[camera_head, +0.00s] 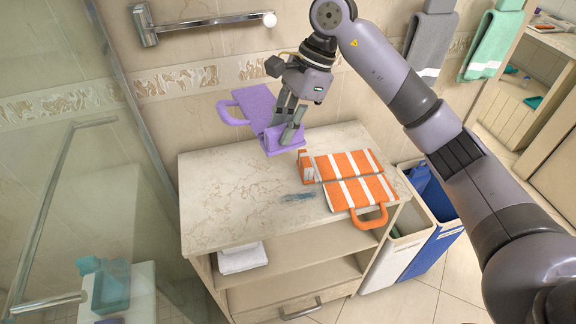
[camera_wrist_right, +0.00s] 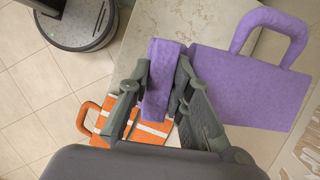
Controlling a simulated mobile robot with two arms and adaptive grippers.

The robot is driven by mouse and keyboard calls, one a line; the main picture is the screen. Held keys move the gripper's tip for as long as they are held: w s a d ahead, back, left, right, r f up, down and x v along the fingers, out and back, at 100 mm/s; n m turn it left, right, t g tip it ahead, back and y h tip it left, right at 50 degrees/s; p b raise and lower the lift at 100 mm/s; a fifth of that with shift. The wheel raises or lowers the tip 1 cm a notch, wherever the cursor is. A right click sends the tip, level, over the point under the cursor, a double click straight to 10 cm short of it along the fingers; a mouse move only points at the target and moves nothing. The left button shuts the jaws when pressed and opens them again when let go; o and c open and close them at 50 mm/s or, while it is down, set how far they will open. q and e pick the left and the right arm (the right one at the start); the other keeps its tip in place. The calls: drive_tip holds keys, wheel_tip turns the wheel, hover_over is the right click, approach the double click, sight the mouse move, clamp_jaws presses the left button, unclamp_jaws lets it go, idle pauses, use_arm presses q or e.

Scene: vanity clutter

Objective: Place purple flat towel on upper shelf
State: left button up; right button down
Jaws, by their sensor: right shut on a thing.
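The purple flat towel (camera_head: 259,103) has a loop handle at its left end. My right gripper (camera_head: 285,140) is shut on its folded end, above the back of the marble-topped cabinet (camera_head: 225,185). In the right wrist view the towel (camera_wrist_right: 245,88) hangs out to the right, and its folded end sits between the fingers of the right gripper (camera_wrist_right: 160,100). The cabinet has an open shelf (camera_head: 315,262) below its top. My left gripper is not in view.
An orange and white striped towel (camera_head: 350,182) with a handle lies on the cabinet top, beside a small bluish item (camera_head: 298,197). A folded white towel (camera_head: 242,258) lies in the cabinet. White and blue bins (camera_head: 437,245) stand right. A glass panel (camera_head: 60,150) stands left.

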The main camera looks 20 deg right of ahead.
drive_tip(key=shift+w+a+r+m, duration=0.15)
drive_tip(key=shift+w+r+m, duration=0.15)
drive_tip(key=shift+r+m, duration=0.4)
drive_tip(key=shift+w+r+t, duration=0.1)
drive_tip(key=shift+w+t, duration=0.1)
drive_tip(key=shift+t, duration=0.1)
drive_tip(key=f+p, duration=0.1)
drive_tip(key=f, duration=0.4)
drive_tip(key=f+p, duration=0.2)
drive_tip(key=f, duration=0.4)
drive_tip(key=f+p, duration=0.1)
drive_tip(key=f, duration=0.4)
drive_tip(key=shift+w+f+p, duration=0.25)
drive_tip(key=shift+f+p, duration=0.05)
wheel_tip(320, 180, down, 3)
drive_tip(key=shift+f+p, duration=0.15)
drive_tip(key=shift+p, duration=0.3)
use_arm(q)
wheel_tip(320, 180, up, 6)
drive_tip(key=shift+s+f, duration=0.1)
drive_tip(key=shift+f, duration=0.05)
use_arm(e)
drive_tip(key=shift+f, duration=0.1)
